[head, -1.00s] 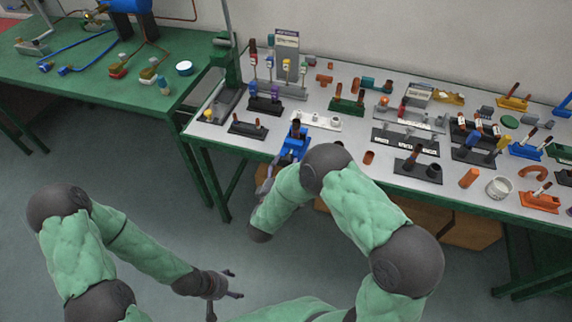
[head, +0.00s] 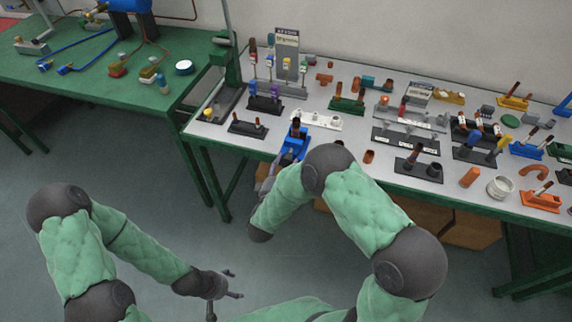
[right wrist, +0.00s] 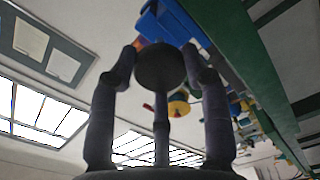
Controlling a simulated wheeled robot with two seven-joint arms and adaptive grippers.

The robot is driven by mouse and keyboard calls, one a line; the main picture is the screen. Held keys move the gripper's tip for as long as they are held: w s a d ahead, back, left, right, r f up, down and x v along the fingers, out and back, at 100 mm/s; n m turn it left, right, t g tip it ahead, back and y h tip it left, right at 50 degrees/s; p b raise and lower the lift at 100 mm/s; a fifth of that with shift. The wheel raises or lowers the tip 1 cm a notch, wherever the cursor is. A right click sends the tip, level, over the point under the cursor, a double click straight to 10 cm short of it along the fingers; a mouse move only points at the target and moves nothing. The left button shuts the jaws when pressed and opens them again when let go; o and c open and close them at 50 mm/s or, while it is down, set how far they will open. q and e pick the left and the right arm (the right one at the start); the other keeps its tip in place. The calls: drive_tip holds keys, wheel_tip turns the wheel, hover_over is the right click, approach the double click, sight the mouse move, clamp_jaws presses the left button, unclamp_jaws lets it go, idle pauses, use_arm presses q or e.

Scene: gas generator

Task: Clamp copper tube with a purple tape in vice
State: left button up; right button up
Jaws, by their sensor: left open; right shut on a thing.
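The blue vice (head: 294,148) stands at the front edge of the grey-topped table; its blue body also shows in the right wrist view (right wrist: 172,22). A short copper-coloured tube (head: 296,127) stands upright at the vice, with a dark or bluish band I cannot make out clearly. My right gripper (head: 268,180) is at the vice's front. In the right wrist view its fingers (right wrist: 160,75) are closed around a dark round knob (right wrist: 160,66) below the blue body. My left gripper (head: 226,286) is open and empty, low over the floor, away from the table.
Black holders with purple-topped pieces (head: 264,101) and a small black stand (head: 247,128) are left of the vice. A white holder (head: 316,120) is behind it. Many other stands crowd the table to the right. A green table (head: 120,85) is at the left.

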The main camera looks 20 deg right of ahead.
drive_tip(key=shift+f, duration=0.1)
idle(0.3)
drive_tip(key=shift+m+b, duration=0.35)
drive_tip(key=shift+m, duration=1.05)
drive_tip(key=o, duration=1.2)
drive_tip(key=shift+r+n+p, duration=0.2)
drive_tip(key=shift+n+p, duration=0.8)
drive_tip(key=shift+n, duration=0.2)
drive_tip(key=n+p, duration=0.1)
drive_tip(key=n, duration=0.2)
drive_tip(key=shift+f+p, duration=0.1)
drive_tip(key=shift+p, duration=0.25)
